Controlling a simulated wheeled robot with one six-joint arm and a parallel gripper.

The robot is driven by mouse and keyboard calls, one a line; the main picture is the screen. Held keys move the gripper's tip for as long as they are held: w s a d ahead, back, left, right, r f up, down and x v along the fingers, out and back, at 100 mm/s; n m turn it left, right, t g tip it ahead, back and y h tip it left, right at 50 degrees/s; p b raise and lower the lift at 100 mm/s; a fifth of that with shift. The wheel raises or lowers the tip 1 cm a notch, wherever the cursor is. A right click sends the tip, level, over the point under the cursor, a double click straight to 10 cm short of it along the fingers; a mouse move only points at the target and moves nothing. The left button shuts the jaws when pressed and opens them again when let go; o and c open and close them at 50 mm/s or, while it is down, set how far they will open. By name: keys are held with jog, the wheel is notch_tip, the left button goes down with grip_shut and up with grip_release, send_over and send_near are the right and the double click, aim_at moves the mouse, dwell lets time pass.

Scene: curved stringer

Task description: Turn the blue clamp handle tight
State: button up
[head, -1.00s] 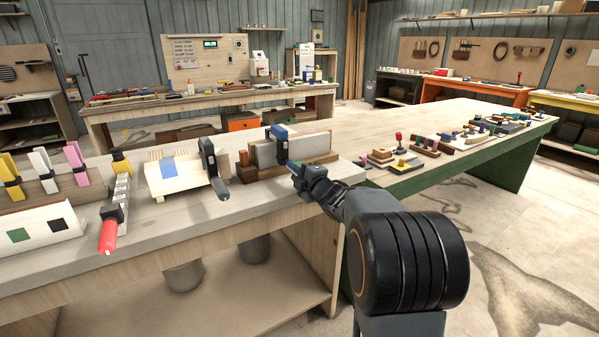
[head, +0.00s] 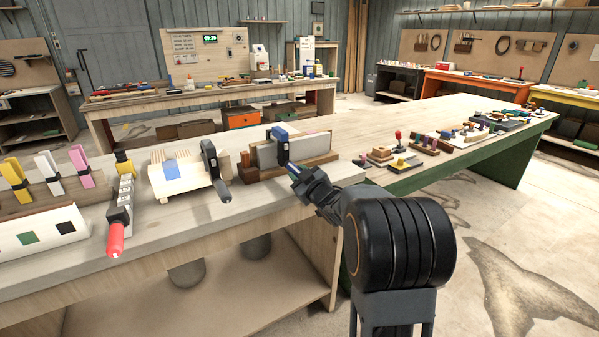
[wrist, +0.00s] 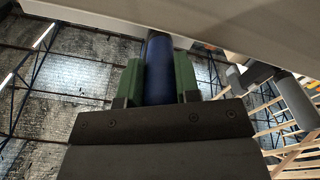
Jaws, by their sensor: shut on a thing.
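A clamp with a blue top (head: 279,133) stands on the wooden fixture (head: 305,160) at the front bench's right part. Its blue handle (head: 294,170) points down toward my arm, and only a little of it shows in the head view. In the wrist view the blue handle (wrist: 159,72) runs upright between the two green finger pads of my gripper (wrist: 158,84). The gripper is shut on the handle, with a pad on each side. The same gripper shows in the head view (head: 302,178) at the bench's front edge. The handle's lower end is hidden by the gripper body.
A red-handled clamp (head: 117,236) and coloured clips (head: 82,165) stand further left. A green-sided table (head: 400,186) with small parts lies to the right. The floor at right is open.

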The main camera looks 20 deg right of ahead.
jog(key=m+p, duration=0.1)
jog(key=m, duration=0.4)
jog(key=shift+p, duration=0.4)
jog(key=shift+m, duration=0.3)
jog(key=o, duration=0.9)
jog(key=s, duration=0.4)
jog(key=s+d, duration=0.1)
jog(key=s, duration=0.8)
jog(key=shift+s+d+f, duration=0.2)
jog(key=shift+s+f, duration=0.1)
jog(key=shift+s, duration=0.1)
